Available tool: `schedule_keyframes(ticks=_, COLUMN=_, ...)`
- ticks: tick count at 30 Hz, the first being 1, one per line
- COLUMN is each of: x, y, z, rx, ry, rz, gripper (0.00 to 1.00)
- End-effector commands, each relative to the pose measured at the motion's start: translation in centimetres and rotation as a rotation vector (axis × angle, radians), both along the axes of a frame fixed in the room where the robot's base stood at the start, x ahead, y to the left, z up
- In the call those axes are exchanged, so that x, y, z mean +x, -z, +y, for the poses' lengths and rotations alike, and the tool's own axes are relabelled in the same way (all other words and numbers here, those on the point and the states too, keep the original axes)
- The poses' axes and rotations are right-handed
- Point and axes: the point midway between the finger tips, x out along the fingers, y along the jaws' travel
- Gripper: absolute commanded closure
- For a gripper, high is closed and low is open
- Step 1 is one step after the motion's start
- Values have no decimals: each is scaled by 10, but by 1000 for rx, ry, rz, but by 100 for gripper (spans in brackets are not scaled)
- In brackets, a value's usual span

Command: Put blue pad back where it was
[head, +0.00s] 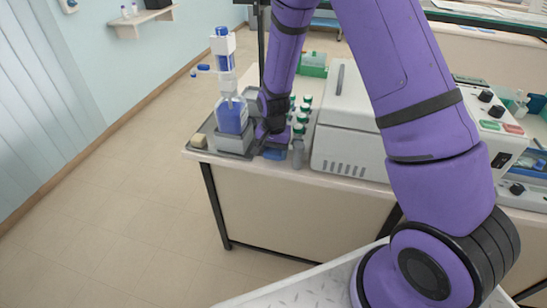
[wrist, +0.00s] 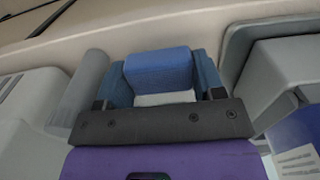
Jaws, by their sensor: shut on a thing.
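A blue pad (wrist: 160,72) sits between the two fingers of my gripper (wrist: 161,80) in the wrist view. The fingers press on its left and right sides, and a pale strip shows below it. In the head view the blue pad (head: 274,154) shows at the front of the counter, just under my gripper (head: 270,140). My wrist and fingers hide much of it there. I cannot tell whether the pad touches the surface below.
A dispenser bottle with blue liquid (head: 231,116) stands close left of my gripper, with a tan block (head: 198,141) beside it. A grey cylinder (head: 298,153) and green-capped bottles (head: 301,119) stand close right. A white box-shaped machine (head: 345,125) is farther right.

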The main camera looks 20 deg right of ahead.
Motion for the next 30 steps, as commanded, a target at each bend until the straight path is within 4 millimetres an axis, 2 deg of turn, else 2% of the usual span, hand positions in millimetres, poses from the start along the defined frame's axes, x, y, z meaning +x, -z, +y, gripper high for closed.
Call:
schedule_keyframes(ticks=1, x=-1, y=9, z=0, rx=-1, ry=0, rz=4, gripper=63)
schedule_keyframes(ticks=5, x=-1, y=24, z=0, rx=0, ry=0, rz=3, gripper=63)
schedule_keyframes(ticks=17, x=0, y=28, z=0, rx=-1, ry=0, rz=1, gripper=63)
schedule_keyframes(ticks=18, x=0, y=28, z=0, rx=0, ry=0, rz=0, gripper=28)
schedule_keyframes(ticks=20, x=0, y=28, z=0, rx=0, ry=0, rz=0, gripper=15)
schedule_keyframes(ticks=21, x=0, y=28, z=0, rx=0, ry=0, rz=0, gripper=12)
schedule_keyframes(ticks=30, x=0, y=26, z=0, rx=0, ry=0, rz=0, gripper=12)
